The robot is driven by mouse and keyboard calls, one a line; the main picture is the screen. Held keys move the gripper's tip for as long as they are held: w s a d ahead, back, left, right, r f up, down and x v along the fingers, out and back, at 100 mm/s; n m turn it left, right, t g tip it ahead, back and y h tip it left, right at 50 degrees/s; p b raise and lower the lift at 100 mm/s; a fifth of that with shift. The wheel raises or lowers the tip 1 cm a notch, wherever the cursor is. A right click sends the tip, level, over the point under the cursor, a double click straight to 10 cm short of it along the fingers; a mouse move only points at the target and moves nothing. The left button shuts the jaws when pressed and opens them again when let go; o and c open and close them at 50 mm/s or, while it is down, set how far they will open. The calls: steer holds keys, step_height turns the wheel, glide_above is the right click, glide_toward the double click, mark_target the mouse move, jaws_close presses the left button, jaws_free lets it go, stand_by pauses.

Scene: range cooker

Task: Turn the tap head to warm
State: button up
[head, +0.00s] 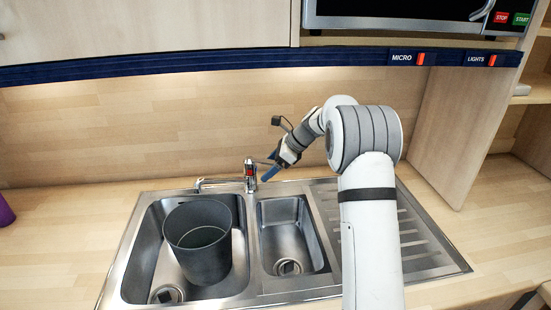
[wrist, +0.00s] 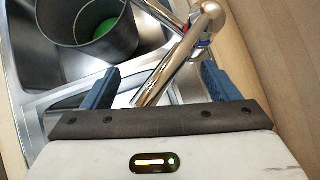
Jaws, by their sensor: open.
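The chrome tap (head: 250,175) stands at the back of the sink, with its spout pointing left over the large basin. Its head has a small red mark on the front. My gripper (head: 270,167) is just right of the tap head, tilted down toward it. In the wrist view the tap (wrist: 185,55) runs up between the two blue fingers of my gripper (wrist: 160,85), which are open. I cannot tell whether either finger touches the tap.
A dark grey pot (head: 198,255) stands in the large left basin, below the spout. The small basin (head: 290,235) is empty apart from its drain. A microwave (head: 410,15) hangs above, and a wooden side panel (head: 470,110) stands at right.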

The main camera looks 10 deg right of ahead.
steer(key=p+v, duration=0.5)
steer(key=v, duration=0.2)
stand_by(0.4)
steer(key=shift+c, duration=0.4)
